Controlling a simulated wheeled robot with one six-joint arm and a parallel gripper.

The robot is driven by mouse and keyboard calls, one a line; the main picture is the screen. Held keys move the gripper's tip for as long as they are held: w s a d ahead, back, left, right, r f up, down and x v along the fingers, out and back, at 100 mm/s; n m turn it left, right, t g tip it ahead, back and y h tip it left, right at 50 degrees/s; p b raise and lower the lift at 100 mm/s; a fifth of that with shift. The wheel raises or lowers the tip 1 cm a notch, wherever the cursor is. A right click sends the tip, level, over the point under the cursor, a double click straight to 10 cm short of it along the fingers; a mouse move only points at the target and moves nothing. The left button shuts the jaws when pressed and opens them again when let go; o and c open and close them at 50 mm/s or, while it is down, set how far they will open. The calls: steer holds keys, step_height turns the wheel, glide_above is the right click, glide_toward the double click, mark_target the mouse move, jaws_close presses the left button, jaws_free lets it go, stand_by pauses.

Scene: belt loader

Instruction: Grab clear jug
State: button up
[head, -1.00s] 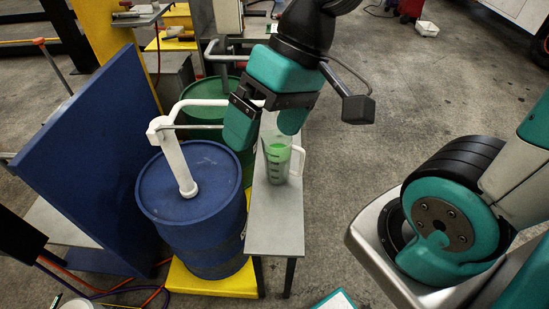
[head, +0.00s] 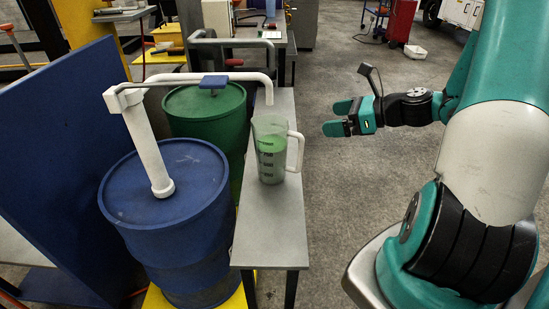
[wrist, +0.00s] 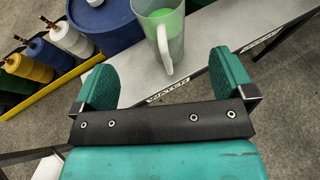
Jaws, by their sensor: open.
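The clear jug (head: 270,150) stands upright on a narrow grey bench, with green liquid inside and a white handle on its right side. A white pump spout hangs just above it. My gripper (head: 335,117) is open and empty, to the right of the jug and apart from it, with its fingers pointing left. In the wrist view the jug (wrist: 160,30) is ahead of my open gripper (wrist: 168,75), its handle towards me and between the lines of the two fingers.
The narrow bench (head: 265,235) runs beside a blue drum (head: 180,215) and a green drum (head: 205,110). The white pump pipe (head: 190,78) crosses above both. The floor right of the bench is clear.

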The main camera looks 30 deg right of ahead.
steer(key=b+x, duration=0.1)
steer(key=x, duration=1.3)
steer(key=shift+a+f, duration=0.15)
steer(key=shift+a, duration=0.1)
steer(key=c, duration=1.7)
